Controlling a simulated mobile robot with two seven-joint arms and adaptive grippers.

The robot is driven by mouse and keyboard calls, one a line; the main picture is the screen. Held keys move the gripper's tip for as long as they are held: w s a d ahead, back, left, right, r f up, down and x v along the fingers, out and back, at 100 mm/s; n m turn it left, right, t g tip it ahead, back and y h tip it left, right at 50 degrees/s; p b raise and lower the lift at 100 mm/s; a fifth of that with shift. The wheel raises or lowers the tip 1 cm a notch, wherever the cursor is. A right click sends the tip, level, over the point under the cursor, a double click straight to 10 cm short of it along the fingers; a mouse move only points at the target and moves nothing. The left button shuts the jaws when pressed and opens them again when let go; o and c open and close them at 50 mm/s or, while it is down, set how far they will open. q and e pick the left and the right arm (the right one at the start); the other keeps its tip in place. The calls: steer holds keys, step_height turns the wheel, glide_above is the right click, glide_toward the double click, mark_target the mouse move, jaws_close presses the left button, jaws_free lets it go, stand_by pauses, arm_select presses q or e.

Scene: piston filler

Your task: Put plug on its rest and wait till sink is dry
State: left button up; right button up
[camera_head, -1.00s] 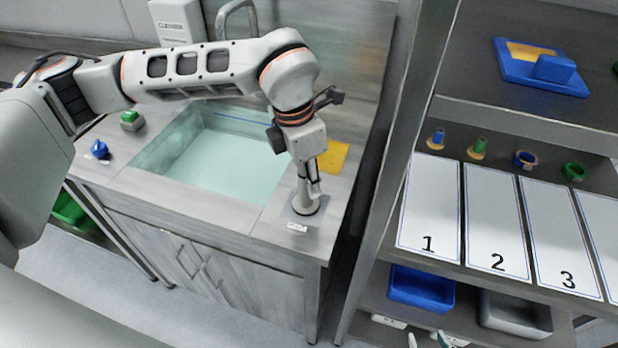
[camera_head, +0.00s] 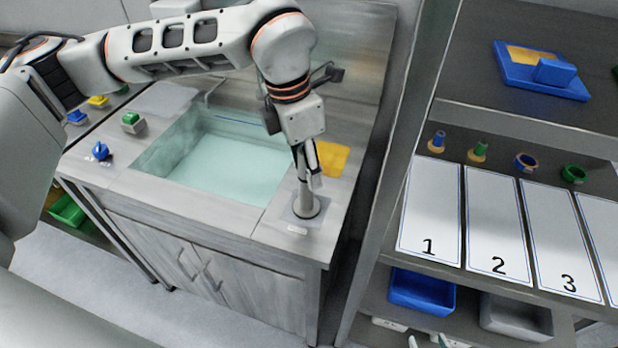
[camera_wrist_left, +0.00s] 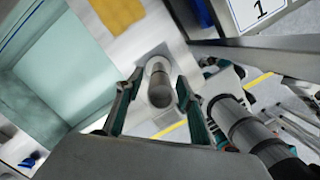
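The plug (camera_head: 306,203), a grey post on a round foot, stands upright on its rest (camera_head: 284,226), the labelled plate right of the sink. The sink (camera_head: 222,160) shows pale teal water. My left gripper (camera_head: 312,183) is directly above the plug. In the left wrist view, the plug's top (camera_wrist_left: 158,80) appears between the spread, empty fingers of my left gripper (camera_wrist_left: 155,105), apart from both. My right gripper (camera_head: 428,341) shows only its separated fingertips at the bottom edge; the rest is out of frame.
A yellow pad (camera_head: 332,158) lies behind the plug. A blue knob (camera_head: 100,151) and a green button (camera_head: 131,121) are left of the sink. A shelf (camera_head: 385,235) with numbered white panels and bins stands close on the right.

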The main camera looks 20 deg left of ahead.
mark_target(300, 153)
arm_select(q)
steer(key=r, duration=0.7)
steer(key=shift+s+a, duration=0.35)
steer(key=shift+a, duration=0.05)
steer(key=shift+s, duration=0.1)
